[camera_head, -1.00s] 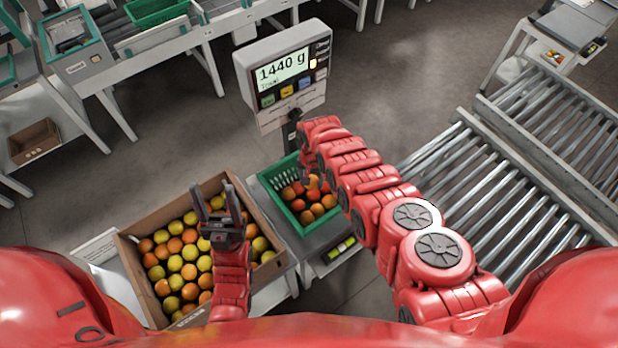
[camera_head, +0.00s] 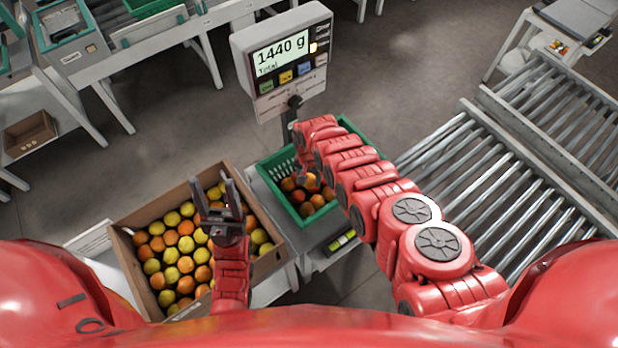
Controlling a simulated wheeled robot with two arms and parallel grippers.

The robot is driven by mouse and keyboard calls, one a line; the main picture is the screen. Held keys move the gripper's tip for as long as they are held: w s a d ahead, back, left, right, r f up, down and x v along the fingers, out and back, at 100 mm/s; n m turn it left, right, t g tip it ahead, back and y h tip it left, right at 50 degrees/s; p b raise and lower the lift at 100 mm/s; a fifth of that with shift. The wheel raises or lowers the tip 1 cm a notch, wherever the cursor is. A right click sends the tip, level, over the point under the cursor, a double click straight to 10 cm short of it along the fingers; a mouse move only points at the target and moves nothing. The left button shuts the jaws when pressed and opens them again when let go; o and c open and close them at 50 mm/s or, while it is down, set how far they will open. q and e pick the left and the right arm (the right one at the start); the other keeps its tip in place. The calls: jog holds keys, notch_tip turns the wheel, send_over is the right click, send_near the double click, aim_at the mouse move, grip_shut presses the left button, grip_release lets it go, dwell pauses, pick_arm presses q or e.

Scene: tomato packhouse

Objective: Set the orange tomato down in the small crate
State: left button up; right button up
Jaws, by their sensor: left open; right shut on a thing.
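The small green crate (camera_head: 268,172) stands on the scale in the middle of the view, with several orange and red tomatoes in it. My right arm reaches over the crate and covers much of it. My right gripper (camera_head: 309,178) is low over the crate, mostly hidden behind its own arm. It is shut on an orange tomato (camera_head: 312,181), of which only a part shows. I cannot tell whether that tomato touches those below. My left gripper (camera_head: 214,190) is open and empty, fingers up, above the cardboard box at the left.
The cardboard box (camera_head: 122,250) holds several rows of yellow and orange tomatoes. The scale display (camera_head: 283,60) reads 1440 g and stands behind the crate. A roller conveyor (camera_head: 490,200) is on the right. White benches (camera_head: 70,75) stand at the far left.

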jog(key=shift+f+b, duration=0.55)
jog(key=shift+f, duration=0.05)
dwell(0.4)
jog(key=o, duration=1)
jog(key=c, duration=0.3)
jog(key=shift+c, duration=0.2)
notch_tip(320, 180, up, 7)
jog(key=p, duration=0.7)
jog(key=shift+r, duration=0.1)
